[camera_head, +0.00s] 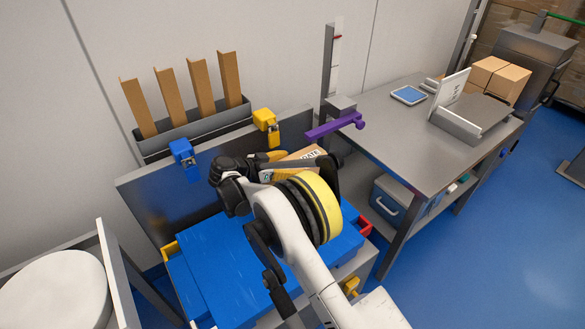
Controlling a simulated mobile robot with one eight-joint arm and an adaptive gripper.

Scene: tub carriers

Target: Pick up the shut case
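A grey-blue case (388,201) with a pale handle on its front sits on the low shelf under the steel table at right. It looks shut, and part of it is behind the table leg. A large open box with a blue top or contents (225,270) stands in front of me, its grey lid (150,200) raised at the back. My gripper (283,172) is black and hangs over this box, left of the case and apart from it. My arm's yellow-ringed wrist hides much of it, so its fingers are unclear. A labelled cardboard piece (302,154) shows just behind it.
The steel table (400,135) carries a tablet (409,95), a grey tray and cardboard boxes (497,78). A purple bar (335,125) juts out at its left end. A white round tub (55,290) stands at lower left. The blue floor (480,270) at right is clear.

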